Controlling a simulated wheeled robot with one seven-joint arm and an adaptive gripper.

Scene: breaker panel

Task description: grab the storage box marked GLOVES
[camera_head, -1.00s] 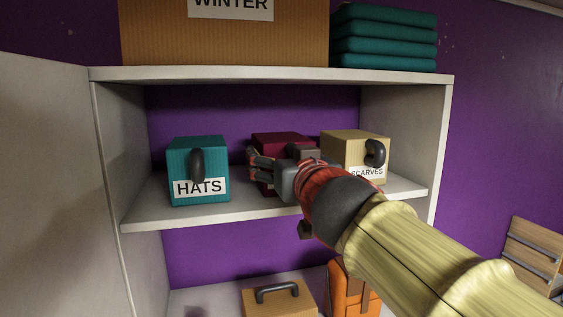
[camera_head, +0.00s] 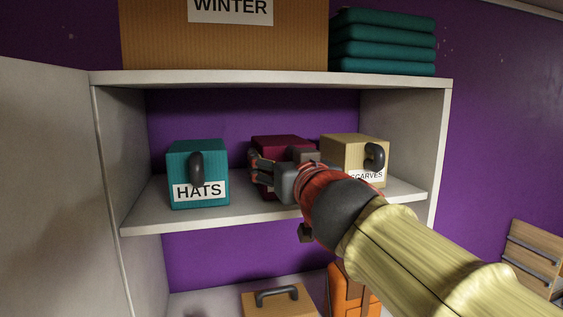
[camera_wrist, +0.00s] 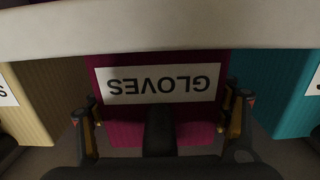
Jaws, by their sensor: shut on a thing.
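The maroon GLOVES box (camera_head: 279,142) stands on the middle shelf between two other boxes. My gripper (camera_head: 272,172) is in front of it and hides most of its face. In the wrist view the GLOVES box (camera_wrist: 122,133) shows its label upside down, with a dark handle (camera_wrist: 160,130) below the label. My gripper (camera_wrist: 162,125) has a finger on each side of that handle in this view.
The teal HATS box (camera_head: 198,165) stands to the left and the tan SCARVES box (camera_head: 350,150) close to the right. The shelf board (camera_head: 170,215) runs beneath them, and another shelf (camera_head: 270,79) lies above. A cabinet door (camera_head: 45,180) stands at the left.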

